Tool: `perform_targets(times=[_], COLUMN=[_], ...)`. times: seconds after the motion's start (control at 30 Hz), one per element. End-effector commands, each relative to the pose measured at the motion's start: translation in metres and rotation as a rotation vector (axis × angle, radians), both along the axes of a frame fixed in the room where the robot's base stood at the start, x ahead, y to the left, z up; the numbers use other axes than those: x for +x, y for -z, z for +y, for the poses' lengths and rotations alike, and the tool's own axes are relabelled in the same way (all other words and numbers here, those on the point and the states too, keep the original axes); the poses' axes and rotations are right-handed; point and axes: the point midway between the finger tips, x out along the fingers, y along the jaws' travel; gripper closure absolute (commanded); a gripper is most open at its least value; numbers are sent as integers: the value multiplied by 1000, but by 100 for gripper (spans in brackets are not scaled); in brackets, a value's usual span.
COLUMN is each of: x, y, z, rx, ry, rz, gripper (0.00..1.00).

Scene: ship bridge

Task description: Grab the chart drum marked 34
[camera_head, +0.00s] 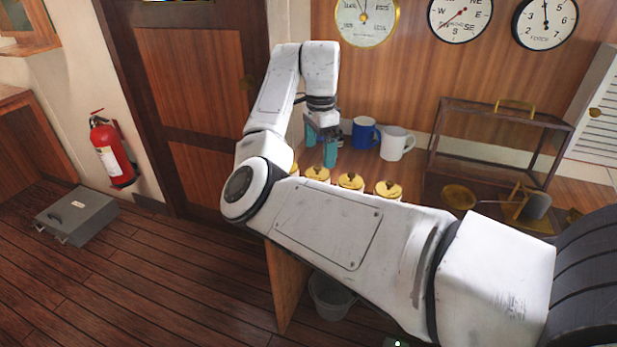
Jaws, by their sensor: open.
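Several brass-topped cylinders, which look like the chart drums, stand in a row on the wooden counter, partly hidden behind my arm. The left one (317,173), the middle one (350,181) and the right one (388,189) show mainly their lids. A sliver of another brass lid shows at the far left of the row. No number is readable, so I cannot tell which is marked 34. My gripper (321,146), with teal fingers, points down above and behind the left drum. It is open, and I see nothing held between the fingers.
A blue mug (364,133) and a white mug (396,144) stand behind the drums, close right of my gripper. A bucket (331,297) is below; a grey case (77,217) lies left.

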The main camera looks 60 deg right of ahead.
Motion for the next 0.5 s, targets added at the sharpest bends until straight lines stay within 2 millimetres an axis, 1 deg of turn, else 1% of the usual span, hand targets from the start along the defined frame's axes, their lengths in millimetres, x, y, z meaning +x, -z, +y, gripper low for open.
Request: perform_targets(times=[0.2, 0.3, 0.5], x=[0, 0, 1], y=[32, 44, 58], z=[1, 1, 2], rx=[3, 3, 3], ry=[-2, -1, -2], rz=[3, 3, 2], gripper=[0, 0, 0])
